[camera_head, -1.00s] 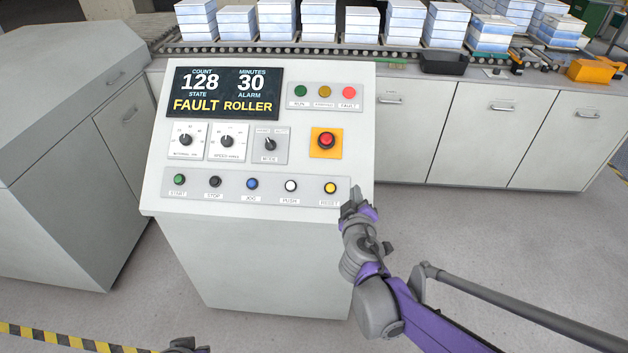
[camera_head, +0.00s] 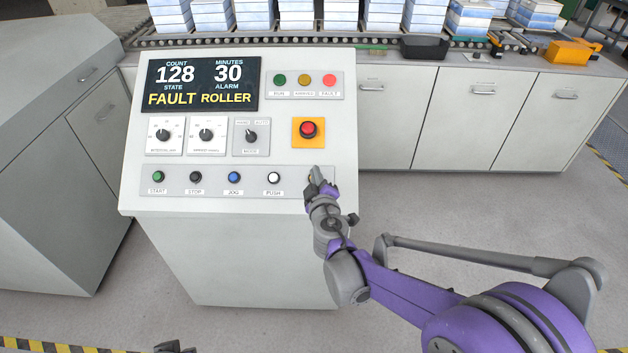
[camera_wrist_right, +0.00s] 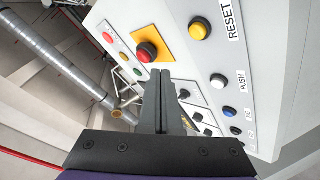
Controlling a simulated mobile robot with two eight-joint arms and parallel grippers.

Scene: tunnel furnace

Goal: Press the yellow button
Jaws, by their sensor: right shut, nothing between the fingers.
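The yellow button, labelled RESET, shows in the right wrist view (camera_wrist_right: 199,29), up and to the right of my fingertips. In the head view my right gripper (camera_head: 317,176) covers it at the right end of the button row. My right gripper (camera_wrist_right: 164,78) is shut and empty, its fingers pointing at the panel. Whether they touch the panel cannot be told. A dark part, likely of my left gripper (camera_head: 175,348), just shows at the bottom edge of the head view; its jaws cannot be made out.
The sloped control panel (camera_head: 215,225) also carries a white PUSH button (camera_head: 273,178), a blue one (camera_head: 234,177), and a red emergency button (camera_head: 308,130) on a yellow plate above. A conveyor (camera_head: 290,40) with stacked boxes runs behind. Floor to the right is clear.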

